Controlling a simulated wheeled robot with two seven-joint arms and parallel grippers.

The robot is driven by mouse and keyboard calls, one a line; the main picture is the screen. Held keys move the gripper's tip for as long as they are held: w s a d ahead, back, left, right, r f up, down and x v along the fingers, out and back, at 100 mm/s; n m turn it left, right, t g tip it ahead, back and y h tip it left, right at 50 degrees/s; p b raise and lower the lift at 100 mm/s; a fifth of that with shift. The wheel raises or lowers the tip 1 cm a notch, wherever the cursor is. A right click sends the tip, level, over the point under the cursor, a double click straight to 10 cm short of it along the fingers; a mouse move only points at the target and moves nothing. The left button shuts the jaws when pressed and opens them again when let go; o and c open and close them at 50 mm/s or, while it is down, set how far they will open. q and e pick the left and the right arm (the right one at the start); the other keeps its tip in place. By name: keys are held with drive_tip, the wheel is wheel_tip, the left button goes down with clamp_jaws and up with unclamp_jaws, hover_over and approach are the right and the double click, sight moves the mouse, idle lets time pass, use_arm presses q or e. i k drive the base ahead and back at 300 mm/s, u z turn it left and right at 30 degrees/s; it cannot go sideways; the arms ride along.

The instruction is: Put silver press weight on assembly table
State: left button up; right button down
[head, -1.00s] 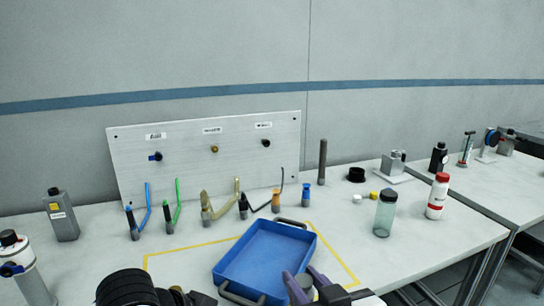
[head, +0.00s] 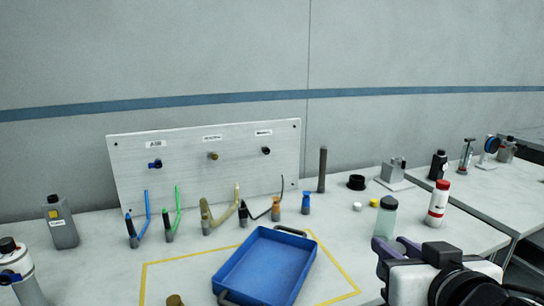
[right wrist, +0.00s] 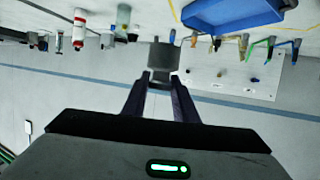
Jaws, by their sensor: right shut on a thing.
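My right gripper (head: 398,246) shows at the lower right in the head view, in front of the clear jar. In the right wrist view its two dark fingers (right wrist: 160,80) are shut on a grey cylinder, the silver press weight (right wrist: 165,55). The weight is hidden in the head view. Whether it touches anything below cannot be told. The white table (head: 110,270) spreads under the blue tray (head: 228,282) and the yellow taped outline.
A clear jar (head: 385,218) and a white bottle with red cap (head: 437,204) stand close to my right gripper. Several tools stand before a panel (head: 185,185) at the back. A brass-coloured piece (head: 175,300) shows at the bottom edge. A second table (head: 480,185) lies at the right.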

sight(175, 278)
drive_tip(key=u, duration=0.3)
drive_tip(key=k, duration=0.4)
drive_tip(key=u, duration=1.3)
drive_tip(key=i, duration=1.2)
drive_tip(key=z, duration=0.5)
